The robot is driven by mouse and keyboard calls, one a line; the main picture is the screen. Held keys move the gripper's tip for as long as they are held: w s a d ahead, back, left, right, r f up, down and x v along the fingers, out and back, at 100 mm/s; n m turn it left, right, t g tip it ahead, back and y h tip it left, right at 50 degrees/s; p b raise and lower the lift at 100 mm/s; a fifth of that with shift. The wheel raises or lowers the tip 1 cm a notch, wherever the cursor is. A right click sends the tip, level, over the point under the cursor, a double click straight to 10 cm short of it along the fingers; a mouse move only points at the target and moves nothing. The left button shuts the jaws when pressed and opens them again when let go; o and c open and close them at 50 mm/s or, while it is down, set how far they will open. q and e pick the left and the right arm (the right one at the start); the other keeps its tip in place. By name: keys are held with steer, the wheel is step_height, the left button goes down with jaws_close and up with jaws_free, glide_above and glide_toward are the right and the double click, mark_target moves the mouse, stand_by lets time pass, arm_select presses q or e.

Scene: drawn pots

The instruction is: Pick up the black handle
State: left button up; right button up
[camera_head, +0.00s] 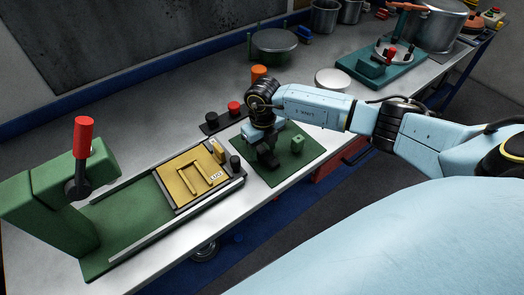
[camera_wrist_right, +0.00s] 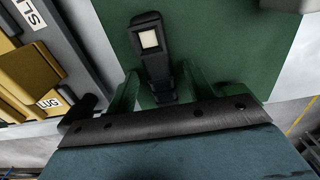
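My right gripper (camera_head: 267,158) is black and points down over a small green plate (camera_head: 308,162) right of the middle in the head view. My left gripper is not in view.
A yellow block (camera_head: 192,178) sits in a grey-railed green fixture (camera_head: 125,222) on the left, with a red-handled lever (camera_head: 83,138). A dark strip with knobs (camera_head: 222,120) lies behind. Pots (camera_head: 437,25) stand farther back.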

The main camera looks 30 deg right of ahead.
mark_target(263, 150)
steer(key=c, duration=1)
steer(key=shift+o, duration=0.2)
steer(key=shift+r, duration=0.15)
step_height(263, 150, up, 10)
steer(key=shift+b, duration=0.35)
